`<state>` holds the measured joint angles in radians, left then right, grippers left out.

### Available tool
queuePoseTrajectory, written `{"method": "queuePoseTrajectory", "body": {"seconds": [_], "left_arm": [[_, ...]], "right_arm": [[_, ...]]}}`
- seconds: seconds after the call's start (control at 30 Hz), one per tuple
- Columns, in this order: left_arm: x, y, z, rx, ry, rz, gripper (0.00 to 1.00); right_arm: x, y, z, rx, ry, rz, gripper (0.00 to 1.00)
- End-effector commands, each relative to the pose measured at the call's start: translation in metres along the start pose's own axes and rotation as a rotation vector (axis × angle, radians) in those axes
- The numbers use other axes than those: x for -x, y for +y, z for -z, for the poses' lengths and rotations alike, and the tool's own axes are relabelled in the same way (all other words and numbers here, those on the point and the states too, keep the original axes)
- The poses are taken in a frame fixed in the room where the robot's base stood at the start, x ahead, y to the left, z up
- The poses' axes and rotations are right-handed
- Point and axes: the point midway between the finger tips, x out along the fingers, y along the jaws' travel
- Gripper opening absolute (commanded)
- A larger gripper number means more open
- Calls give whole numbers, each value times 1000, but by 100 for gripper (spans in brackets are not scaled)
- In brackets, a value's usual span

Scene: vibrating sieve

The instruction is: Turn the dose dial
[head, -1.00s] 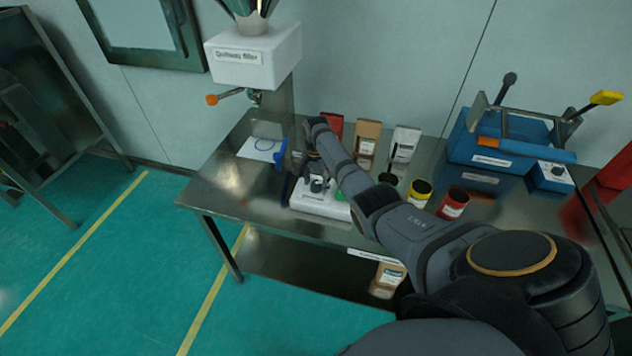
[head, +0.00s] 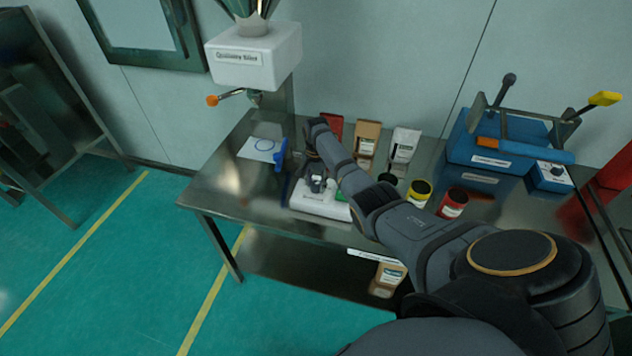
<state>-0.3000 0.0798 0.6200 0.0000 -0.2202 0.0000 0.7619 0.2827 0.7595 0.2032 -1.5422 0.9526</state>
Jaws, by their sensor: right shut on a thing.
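A low white unit (head: 318,206) with a label on its front stands near the front edge of the steel table. A small dark knob, which looks like the dose dial, is on top of it and mostly hidden. My right gripper (head: 316,181) is over this unit with its fingers pointing down, shut at the knob. The fingertips are small and partly covered by my own wrist. My left gripper is out of view.
The white filler head (head: 255,57) with an orange-tipped lever is at the back left. Pouches, a yellow jar (head: 420,193), a red jar (head: 453,203) and a blue machine (head: 497,140) stand to the right.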

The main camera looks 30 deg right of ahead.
Motion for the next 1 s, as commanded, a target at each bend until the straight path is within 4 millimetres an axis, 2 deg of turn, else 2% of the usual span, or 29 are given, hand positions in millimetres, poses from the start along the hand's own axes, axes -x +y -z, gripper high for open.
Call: {"method": "queuePoseTrajectory", "body": {"seconds": [0.4,1.0], "left_arm": [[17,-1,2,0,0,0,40],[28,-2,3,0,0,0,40]], "right_arm": [[1,0,0,359,-2,-2,6],[1,0,0,930,0,0,6]]}}
